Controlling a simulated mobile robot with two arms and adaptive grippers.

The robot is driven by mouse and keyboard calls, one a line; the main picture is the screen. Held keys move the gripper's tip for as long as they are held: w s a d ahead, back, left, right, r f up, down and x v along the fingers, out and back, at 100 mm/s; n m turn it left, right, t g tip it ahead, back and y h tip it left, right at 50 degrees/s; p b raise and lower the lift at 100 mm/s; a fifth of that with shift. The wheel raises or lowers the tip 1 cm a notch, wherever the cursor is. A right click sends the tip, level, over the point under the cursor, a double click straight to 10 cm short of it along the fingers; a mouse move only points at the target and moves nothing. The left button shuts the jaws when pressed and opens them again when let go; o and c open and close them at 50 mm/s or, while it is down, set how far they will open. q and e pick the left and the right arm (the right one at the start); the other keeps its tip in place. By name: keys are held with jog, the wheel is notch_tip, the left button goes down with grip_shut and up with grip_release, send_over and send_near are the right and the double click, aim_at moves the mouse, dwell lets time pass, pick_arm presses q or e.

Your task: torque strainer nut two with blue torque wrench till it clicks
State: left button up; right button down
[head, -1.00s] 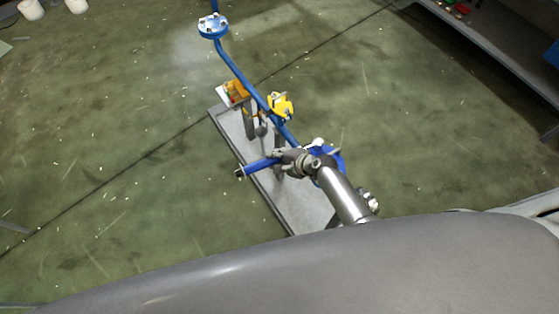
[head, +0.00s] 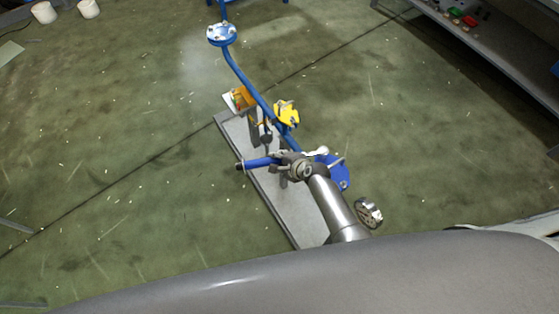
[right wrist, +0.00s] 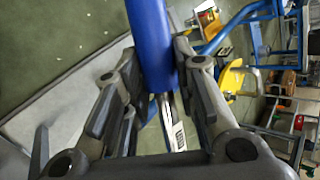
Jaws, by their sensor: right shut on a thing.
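The blue torque wrench (head: 258,163) is in my right gripper (head: 290,165), its blue handle pointing left in the head view. In the right wrist view, the handle (right wrist: 151,45) runs between the two fingers of my right gripper (right wrist: 156,68), which is shut on it. The blue strainer part (head: 336,173) sits just right of the gripper, at the near end of the blue pipe. My gripper and arm hide part of it. Strainer nut two and the wrench head's contact with it cannot be made out. My left gripper is out of view.
The blue pipe (head: 249,79) rises to a flange (head: 222,34). A yellow valve part (head: 287,113) and an orange-yellow piece (head: 243,98) stand along it. A grey base plate (head: 232,130) lies below. A shelf (head: 470,57) is at upper right.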

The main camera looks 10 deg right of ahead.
jog(key=shift+w+r, duration=0.15)
jog(key=shift+w+d, duration=0.1)
jog(key=shift+w, duration=0.1)
jog(key=shift+s, duration=0.15)
jog(key=shift+s, duration=0.3)
jog(key=shift+r, duration=4.3)
